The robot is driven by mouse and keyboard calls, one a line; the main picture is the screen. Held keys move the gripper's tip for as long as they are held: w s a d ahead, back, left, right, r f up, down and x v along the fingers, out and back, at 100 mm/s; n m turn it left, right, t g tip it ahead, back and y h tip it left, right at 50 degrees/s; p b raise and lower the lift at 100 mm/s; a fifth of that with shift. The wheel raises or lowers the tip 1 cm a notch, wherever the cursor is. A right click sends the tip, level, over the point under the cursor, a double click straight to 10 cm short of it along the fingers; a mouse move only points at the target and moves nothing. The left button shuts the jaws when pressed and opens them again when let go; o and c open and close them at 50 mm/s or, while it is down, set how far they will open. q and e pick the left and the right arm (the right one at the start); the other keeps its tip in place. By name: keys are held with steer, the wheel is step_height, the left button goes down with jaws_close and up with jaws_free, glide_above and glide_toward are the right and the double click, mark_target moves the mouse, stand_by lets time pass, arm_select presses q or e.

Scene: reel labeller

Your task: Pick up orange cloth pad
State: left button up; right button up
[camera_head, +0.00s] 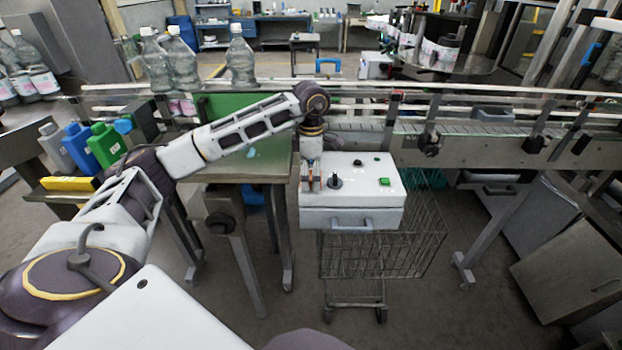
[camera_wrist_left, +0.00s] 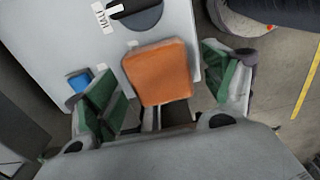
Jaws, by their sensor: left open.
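The orange cloth pad (camera_wrist_left: 160,70) shows in the left wrist view, at the edge of a light grey surface with a dark knob and a label. My left gripper (camera_wrist_left: 165,88) is open, with one green-padded finger on each side of the pad and a gap to each. I cannot tell how far below the fingertips the pad is. In the head view my left gripper (camera_head: 311,178) points down at the left side of the white control box (camera_head: 352,219); the pad is not clear there. My right gripper is not in view.
The control box carries a black knob (camera_head: 335,181) and a green button (camera_head: 385,181). A wire cart (camera_head: 415,240) stands below it. A conveyor (camera_head: 480,152) runs behind. Clear bottles (camera_head: 241,60) and colored jugs (camera_head: 106,147) stand to the left.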

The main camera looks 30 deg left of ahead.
arm_select(q)
steer(key=shift+f, duration=0.4)
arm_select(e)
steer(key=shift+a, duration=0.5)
arm_select(q)
steer(key=c, duration=1)
steer(key=shift+c, duration=0.2)
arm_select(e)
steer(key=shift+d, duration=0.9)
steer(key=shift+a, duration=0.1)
